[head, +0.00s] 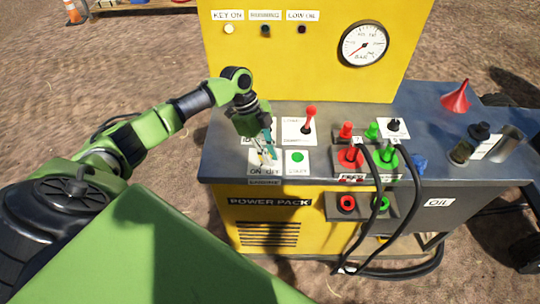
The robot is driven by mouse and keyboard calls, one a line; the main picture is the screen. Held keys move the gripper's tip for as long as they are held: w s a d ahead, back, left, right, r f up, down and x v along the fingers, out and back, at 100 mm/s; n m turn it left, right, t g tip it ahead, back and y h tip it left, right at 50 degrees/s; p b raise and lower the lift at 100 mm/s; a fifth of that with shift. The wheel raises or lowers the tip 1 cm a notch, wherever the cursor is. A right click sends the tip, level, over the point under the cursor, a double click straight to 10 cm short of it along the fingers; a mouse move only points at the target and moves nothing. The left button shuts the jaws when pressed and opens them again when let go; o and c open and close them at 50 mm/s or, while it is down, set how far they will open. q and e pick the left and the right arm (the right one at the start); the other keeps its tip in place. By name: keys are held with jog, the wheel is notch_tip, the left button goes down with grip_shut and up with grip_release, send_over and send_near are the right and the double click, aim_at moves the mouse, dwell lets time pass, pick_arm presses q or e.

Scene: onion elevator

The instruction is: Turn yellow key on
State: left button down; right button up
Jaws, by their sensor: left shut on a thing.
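The key switch plate (264,170), labelled ON and OFF, lies at the front left of the grey machine top. My left gripper (266,152) reaches down onto it from above and is shut on the yellow key there. The fingers mostly hide the key, so its angle cannot be told. On the yellow upright panel, the lamp under the KEY ON label (229,29) looks pale and bright. The two lamps beside it look dark. My right gripper is not in view.
A green button (297,157) and a red-knobbed lever (309,120) stand just right of my left gripper. Red and green hose fittings (350,157) with black hoses (371,220) are further right. A red funnel (456,97) and a pressure gauge (363,44) are also there.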

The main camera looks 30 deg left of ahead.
aim_at(257, 158)
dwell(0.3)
pick_arm(q)
jog(key=c, duration=2)
grip_release()
jog(key=shift+c, duration=0.2)
jog(key=shift+r, duration=0.15)
jog(key=v, duration=1.1)
jog(key=shift+a+r, duration=0.15)
jog(key=shift+r, duration=0.25)
jog(key=shift+f, duration=0.1)
